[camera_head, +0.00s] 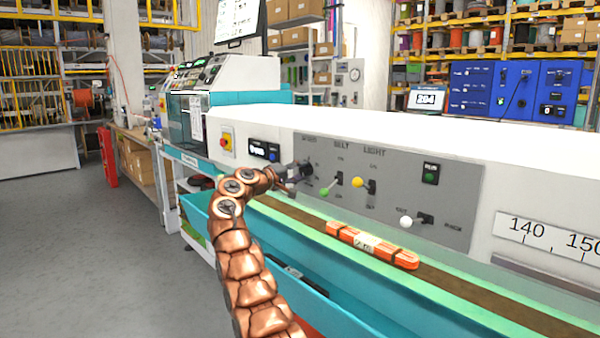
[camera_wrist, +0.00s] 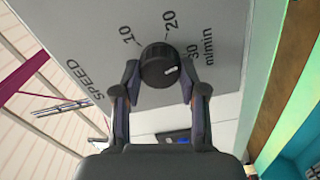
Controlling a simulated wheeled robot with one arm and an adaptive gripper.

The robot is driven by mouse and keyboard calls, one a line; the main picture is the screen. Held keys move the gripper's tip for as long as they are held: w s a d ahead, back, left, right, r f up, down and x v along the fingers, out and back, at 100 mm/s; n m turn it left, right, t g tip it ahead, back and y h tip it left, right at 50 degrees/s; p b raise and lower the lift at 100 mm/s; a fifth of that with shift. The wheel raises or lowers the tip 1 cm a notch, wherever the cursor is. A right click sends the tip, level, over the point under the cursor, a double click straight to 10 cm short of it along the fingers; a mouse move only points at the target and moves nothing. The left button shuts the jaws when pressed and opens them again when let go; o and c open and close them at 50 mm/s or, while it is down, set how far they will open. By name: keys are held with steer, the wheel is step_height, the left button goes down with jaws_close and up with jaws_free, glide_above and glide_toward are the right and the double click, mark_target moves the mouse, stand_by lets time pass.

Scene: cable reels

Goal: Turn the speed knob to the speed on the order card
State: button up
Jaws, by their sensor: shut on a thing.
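The speed knob (camera_wrist: 158,62) is round and black with a white pointer mark. It sits on the grey panel (camera_wrist: 85,25) beside the word SPEED and the numbers 10, 20 and 30 m/min. The mark points to the right in the wrist view, toward the side of the 30. My gripper (camera_wrist: 160,80) is shut on the knob, one finger on each side. In the head view my gripper (camera_head: 290,180) reaches the panel's left end and partly hides the knob. I cannot make out an order card with a readable speed.
An orange bundle (camera_head: 372,245) lies on the belt below. A small sign (camera_head: 427,99) reads about 204.

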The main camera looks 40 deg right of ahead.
steer(key=shift+m+p, duration=0.6)
steer(key=shift+m, duration=0.7)
steer(key=shift+f, duration=0.1)
steer(key=o, duration=1.1)
steer(key=shift+o, duration=0.2)
steer(key=shift+a, duration=0.1)
steer(key=a, duration=1.1)
steer(key=shift+w+a, duration=0.15)
steer(key=shift+a, duration=0.25)
